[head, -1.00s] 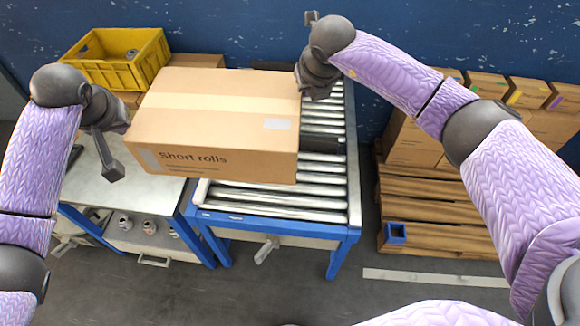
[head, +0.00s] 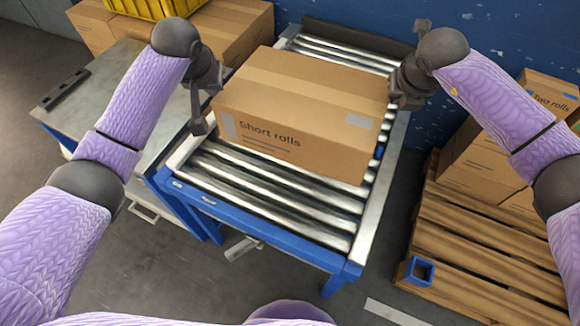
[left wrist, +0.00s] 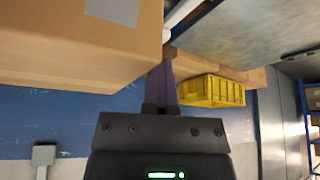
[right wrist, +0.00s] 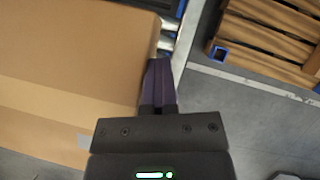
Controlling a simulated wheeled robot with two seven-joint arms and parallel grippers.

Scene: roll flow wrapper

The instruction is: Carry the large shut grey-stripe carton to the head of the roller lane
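The large shut carton (head: 300,105), marked "Short rolls" with a grey stripe at its front left edge, is over the roller lane (head: 270,205) between my two grippers. I cannot tell whether its underside touches the rollers. My left gripper (head: 213,82) is at its left side and my right gripper (head: 396,88) at its right side. In the left wrist view the closed fingers (left wrist: 161,85) lie beside the carton (left wrist: 75,45). In the right wrist view the closed fingers (right wrist: 158,85) also lie along the carton (right wrist: 70,70), with nothing between them.
A steel table (head: 110,85) adjoins the lane on the left. Behind it are brown cartons (head: 235,28) and a yellow crate (head: 150,8). A wooden pallet (head: 480,240) with cartons and a small blue box (head: 419,270) stands at right. Bare rollers show in front of the carton.

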